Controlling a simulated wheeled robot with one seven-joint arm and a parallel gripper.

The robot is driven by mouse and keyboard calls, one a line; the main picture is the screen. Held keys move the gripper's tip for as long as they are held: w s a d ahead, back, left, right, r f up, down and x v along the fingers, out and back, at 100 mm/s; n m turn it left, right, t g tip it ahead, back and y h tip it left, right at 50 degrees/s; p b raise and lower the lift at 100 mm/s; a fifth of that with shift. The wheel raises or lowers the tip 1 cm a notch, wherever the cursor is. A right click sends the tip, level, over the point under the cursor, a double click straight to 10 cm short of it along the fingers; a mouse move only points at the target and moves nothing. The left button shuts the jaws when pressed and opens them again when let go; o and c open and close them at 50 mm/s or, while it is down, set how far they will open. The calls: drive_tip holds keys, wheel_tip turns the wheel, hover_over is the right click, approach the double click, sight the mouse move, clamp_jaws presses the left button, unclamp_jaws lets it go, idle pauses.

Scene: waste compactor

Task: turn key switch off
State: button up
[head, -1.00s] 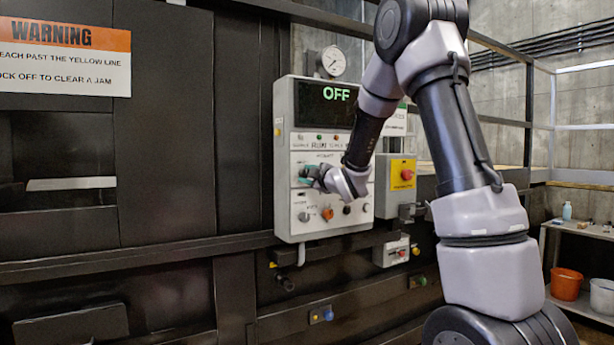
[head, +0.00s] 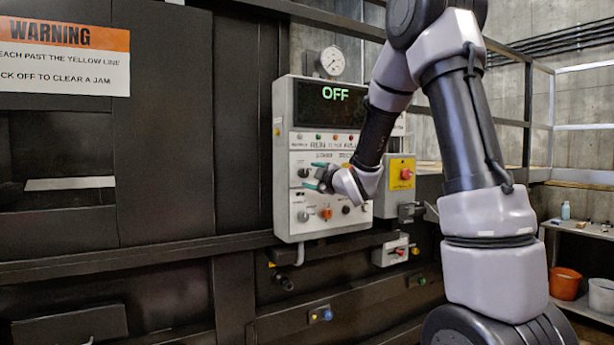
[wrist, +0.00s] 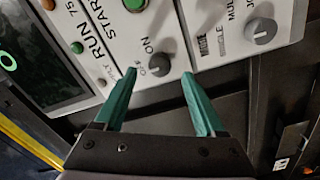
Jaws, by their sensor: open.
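The key switch (wrist: 158,65) is a small grey round knob on the light control panel, with "ON" lettered beside it in the wrist view. In the head view the switch (head: 303,172) shows as a dark knob left of my gripper. My gripper (wrist: 159,74) is open and empty, its two teal fingertips to either side of the switch in that picture and apart from it. In the head view my gripper (head: 314,180) is just off the panel face. The panel display (head: 335,94) reads "OFF".
A larger grey selector knob (wrist: 262,30) and a green button (wrist: 135,4) are close by on the panel. An orange knob (head: 326,214) is on the lower panel.

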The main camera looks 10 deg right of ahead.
drive_tip(key=v, duration=0.7)
drive_tip(key=s+d+r+m+g+h, duration=0.1)
drive_tip(key=s+d+m+g+h, duration=0.5)
drive_tip(key=s+m, duration=0.5)
drive_tip(key=s+a+f+m+g+y, duration=0.1)
drive_tip(key=s+m, duration=0.3)
drive_tip(key=s, duration=0.5)
drive_tip(key=s+a+f+m+g+y, duration=0.1)
drive_tip(key=s+a+m+g, duration=0.1)
drive_tip(key=s+m, duration=0.3)
drive_tip(key=s+g, duration=0.1)
drive_tip(key=s, duration=0.3)
drive_tip(key=shift+a+y, duration=0.2)
drive_tip(key=shift+y, duration=0.1)
drive_tip(key=shift+s, duration=0.1)
